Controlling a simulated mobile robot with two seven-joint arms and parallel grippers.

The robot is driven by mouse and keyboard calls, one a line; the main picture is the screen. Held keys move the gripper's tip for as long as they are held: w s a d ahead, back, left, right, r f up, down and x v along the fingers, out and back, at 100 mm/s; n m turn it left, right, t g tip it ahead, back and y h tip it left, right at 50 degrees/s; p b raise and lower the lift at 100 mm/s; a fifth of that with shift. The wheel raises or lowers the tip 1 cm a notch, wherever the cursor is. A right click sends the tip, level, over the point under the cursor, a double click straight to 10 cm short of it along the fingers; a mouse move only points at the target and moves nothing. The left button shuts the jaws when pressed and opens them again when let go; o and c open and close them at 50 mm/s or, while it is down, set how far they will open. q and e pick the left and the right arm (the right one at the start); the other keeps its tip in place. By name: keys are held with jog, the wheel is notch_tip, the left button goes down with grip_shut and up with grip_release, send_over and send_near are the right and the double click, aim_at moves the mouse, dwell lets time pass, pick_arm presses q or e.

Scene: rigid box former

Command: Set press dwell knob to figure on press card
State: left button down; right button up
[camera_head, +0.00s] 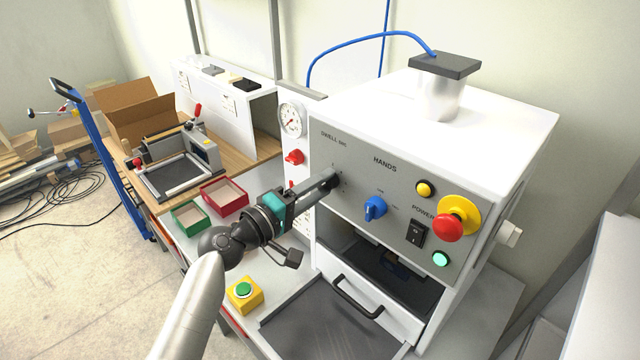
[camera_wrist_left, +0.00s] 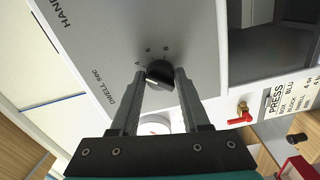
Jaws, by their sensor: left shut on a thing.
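The black dwell knob (camera_wrist_left: 160,72) is on the grey press panel (camera_wrist_left: 110,35), by the DWELL SEC lettering and a few scale numbers. My left gripper (camera_wrist_left: 161,78) is shut on the knob, with one finger on each side of it. In the head view my left gripper (camera_head: 331,179) reaches the panel's left part and mostly hides the knob. The press card (camera_wrist_left: 292,98) is at the right of the wrist view, with PRESS and smaller lines partly cut off by the frame. My right gripper is out of view.
A blue HANDS knob (camera_head: 375,208), a power switch (camera_head: 415,233) and a red stop button (camera_head: 448,228) are on the same panel. The drawer handle (camera_head: 357,298) is below.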

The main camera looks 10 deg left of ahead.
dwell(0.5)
pick_arm(q)
jog(key=shift+c, duration=1.9)
grip_release()
jog(key=shift+s, duration=0.1)
jog(key=b+v, duration=0.4)
jog(key=v, duration=1.1)
